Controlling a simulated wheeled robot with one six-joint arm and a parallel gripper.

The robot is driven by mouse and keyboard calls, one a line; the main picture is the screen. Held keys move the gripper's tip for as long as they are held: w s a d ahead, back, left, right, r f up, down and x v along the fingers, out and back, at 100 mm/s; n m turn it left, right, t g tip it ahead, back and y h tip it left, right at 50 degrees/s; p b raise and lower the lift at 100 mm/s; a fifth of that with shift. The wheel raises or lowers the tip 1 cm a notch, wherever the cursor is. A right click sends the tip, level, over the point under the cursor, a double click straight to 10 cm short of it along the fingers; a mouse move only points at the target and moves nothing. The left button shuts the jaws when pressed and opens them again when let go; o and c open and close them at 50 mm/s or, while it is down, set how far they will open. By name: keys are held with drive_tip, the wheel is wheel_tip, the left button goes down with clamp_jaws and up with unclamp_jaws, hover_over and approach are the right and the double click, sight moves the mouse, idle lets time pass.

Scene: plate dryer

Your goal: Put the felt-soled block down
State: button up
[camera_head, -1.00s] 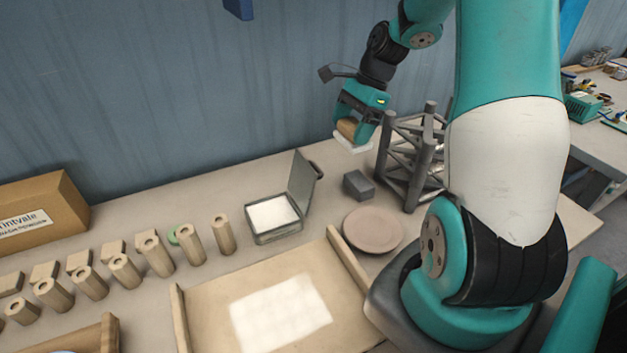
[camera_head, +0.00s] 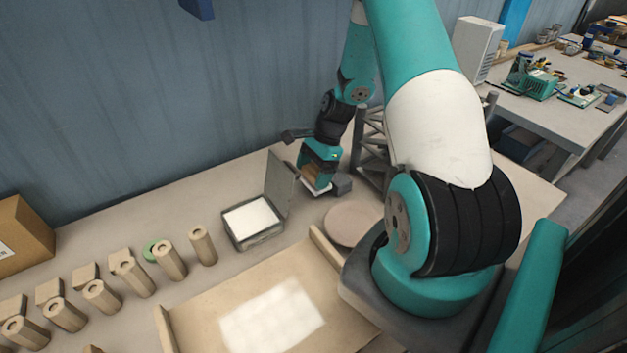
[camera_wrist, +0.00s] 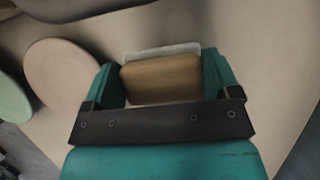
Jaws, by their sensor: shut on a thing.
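The felt-soled block (camera_head: 311,172) is a brown wooden block with a thin white sole on its underside. My gripper (camera_head: 318,178) is shut on it, the sole facing down, between the open tin and a small grey block. In the wrist view the felt-soled block (camera_wrist: 160,80) sits between the two teal fingers of my gripper (camera_wrist: 162,82), with the pale sole showing along its far edge. The sole is close to the tabletop, but I cannot tell whether it touches.
An open tin (camera_head: 262,238) with a white pad stands left of my gripper, its lid (camera_head: 281,183) raised. The grey block (camera_head: 342,184) is just right. A round tan disc (camera_head: 348,224) lies in front. A grey lattice stand (camera_head: 372,150) is behind right. Several wooden cylinders stand left.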

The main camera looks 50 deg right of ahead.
sight(313, 183)
drive_tip(key=shift+f, duration=1.95)
drive_tip(key=shift+f, duration=0.15)
drive_tip(key=o, duration=1.1)
drive_tip(key=shift+c, duration=0.2)
